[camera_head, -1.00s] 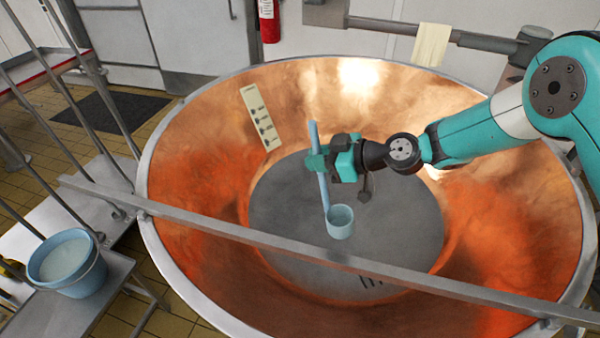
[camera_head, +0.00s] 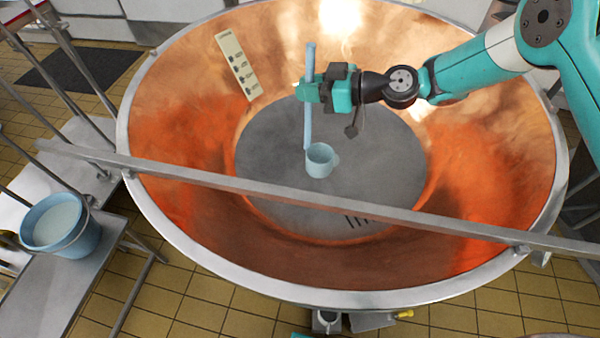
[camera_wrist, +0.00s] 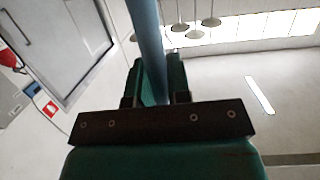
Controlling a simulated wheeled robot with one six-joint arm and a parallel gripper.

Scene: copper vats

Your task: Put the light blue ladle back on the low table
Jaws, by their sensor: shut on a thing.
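The light blue ladle (camera_head: 308,125) hangs upright from my gripper (camera_head: 308,90), its cup at the lower end over the large copper vat (camera_head: 185,160). My gripper is shut on the ladle's handle, below the top end. In the wrist view the handle (camera_wrist: 150,45) runs between the fingers of my gripper (camera_wrist: 160,85). A low grey metal table (camera_head: 85,255) stands at the lower left, bearing a blue bucket (camera_head: 85,238) with pale contents. I cannot tell for sure that this is the low table of the task.
A metal bar (camera_head: 240,187) crosses the vat in front of the ladle. A cream gauge plate (camera_head: 236,66) is at the vat's back left wall. Metal rails (camera_head: 75,50) stand at the left. Tiled floor (camera_head: 180,305) lies open in front.

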